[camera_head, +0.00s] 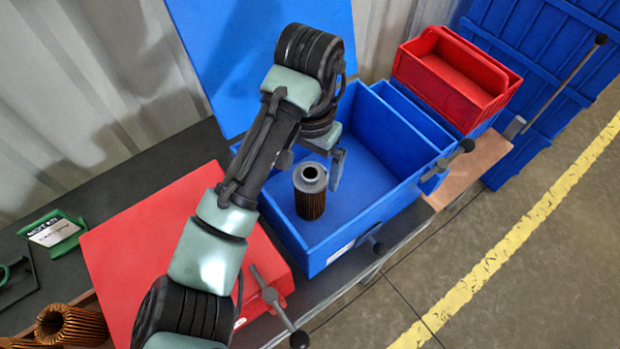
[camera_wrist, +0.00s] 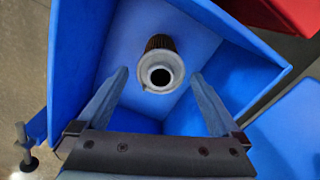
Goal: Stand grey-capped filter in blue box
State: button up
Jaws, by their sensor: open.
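The grey-capped filter (camera_head: 310,192) stands upright inside the blue box (camera_head: 385,205), on its floor, with its brown pleated body below the grey cap. In the wrist view the filter (camera_wrist: 160,72) shows cap up, its dark centre hole facing the camera, with blue box walls (camera_wrist: 75,60) around it. My gripper (camera_head: 337,165) is inside the box area beside the filter. In the wrist view my gripper (camera_wrist: 160,80) has its fingers spread apart on either side of the cap, with a gap to each. It holds nothing.
A closed red box (camera_head: 130,240) lies left of the blue box. A red bin (camera_head: 455,80) sits at the back right. Brown pleated filters (camera_head: 70,325) lie at lower left, near a green-framed sign (camera_head: 52,232). The blue box's lid (camera_head: 250,40) stands raised behind.

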notch_tip(320, 180, up, 4)
jog(key=shift+f+p, duration=0.1)
jog(key=shift+p, duration=0.45)
